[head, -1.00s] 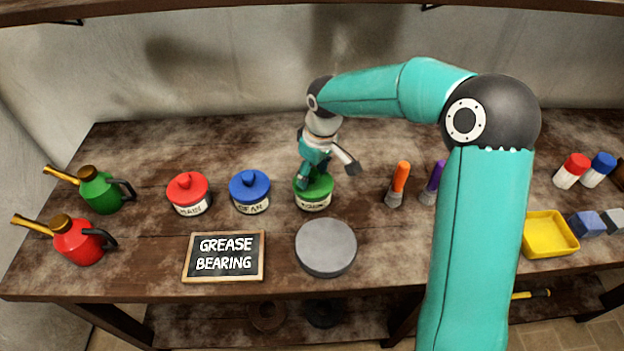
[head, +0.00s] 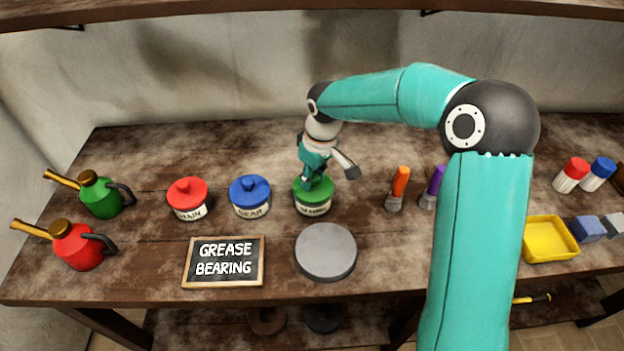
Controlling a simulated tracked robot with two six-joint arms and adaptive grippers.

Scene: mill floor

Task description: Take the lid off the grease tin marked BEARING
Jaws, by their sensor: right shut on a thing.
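Three grease tins stand in a row on the bench: one with a red lid (head: 187,198), one with a blue lid (head: 250,196) and one with a green lid (head: 313,200). The red one's label seems to read CHAIN and the blue one's GEAR. The green one's label is too blurred to read surely. My right gripper (head: 313,180) comes down from above and is shut on the top of the green lid, hiding its knob. The lid appears seated on its tin. My left gripper is out of view.
A chalkboard sign reading GREASE BEARING (head: 224,261) and a round grey disc (head: 326,251) lie in front. Green (head: 100,194) and red (head: 78,245) oil cans stand left. Orange (head: 399,188) and purple (head: 433,187) handled brushes and a yellow tray (head: 549,240) are right.

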